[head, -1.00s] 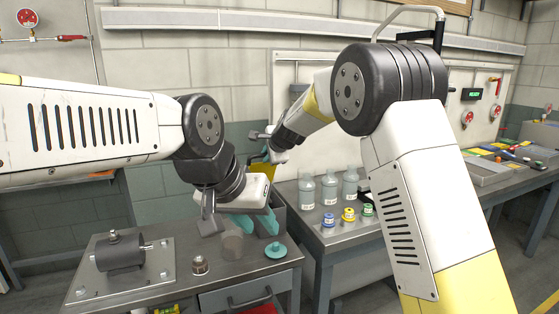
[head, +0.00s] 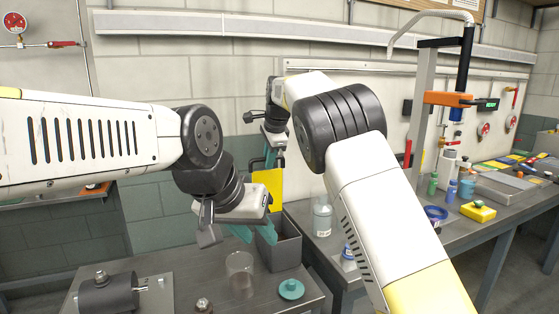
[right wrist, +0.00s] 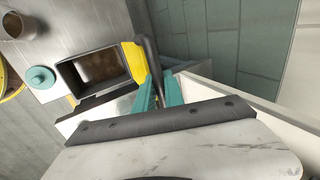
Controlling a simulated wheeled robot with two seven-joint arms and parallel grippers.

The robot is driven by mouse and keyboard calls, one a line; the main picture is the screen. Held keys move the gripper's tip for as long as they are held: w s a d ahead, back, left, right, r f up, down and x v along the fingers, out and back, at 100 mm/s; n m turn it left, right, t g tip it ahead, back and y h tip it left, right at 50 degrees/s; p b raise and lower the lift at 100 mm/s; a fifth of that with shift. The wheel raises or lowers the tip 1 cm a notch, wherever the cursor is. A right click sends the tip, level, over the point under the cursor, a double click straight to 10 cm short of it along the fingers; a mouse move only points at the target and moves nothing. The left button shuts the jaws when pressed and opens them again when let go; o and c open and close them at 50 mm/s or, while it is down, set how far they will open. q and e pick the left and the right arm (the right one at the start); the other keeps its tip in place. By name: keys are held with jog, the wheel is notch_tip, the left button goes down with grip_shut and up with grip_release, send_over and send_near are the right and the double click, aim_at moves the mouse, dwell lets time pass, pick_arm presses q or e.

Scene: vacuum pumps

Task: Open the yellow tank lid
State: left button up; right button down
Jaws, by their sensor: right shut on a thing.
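The yellow tank lid (head: 268,188) stands roughly upright at the back of the grey tank (head: 283,250). In the right wrist view the lid (right wrist: 135,66) is raised at the side of the tank's open mouth, and the brownish inside (right wrist: 97,70) shows. My right gripper (head: 272,158) is above the lid. In the wrist view its teal fingers (right wrist: 158,92) are shut on the lid's dark handle (right wrist: 150,62); the exact contact is partly hidden. My left gripper (head: 253,233) is open and empty, in front of the tank's upper left, with its fingers pointing down.
A clear beaker (head: 240,270) and a teal round cap (head: 291,289) stand on the bench near the tank. A pump (head: 108,293) is at the left. A bottle (head: 322,217) and several small containers stand on the right bench. The wall is close behind.

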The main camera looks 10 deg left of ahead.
jog(key=shift+w+f, duration=0.1)
jog(key=shift+w, duration=0.05)
jog(key=c, duration=1.5)
grip_release()
jog(key=shift+o, duration=0.2)
jog(key=v, duration=0.8)
jog(key=shift+w, duration=0.1)
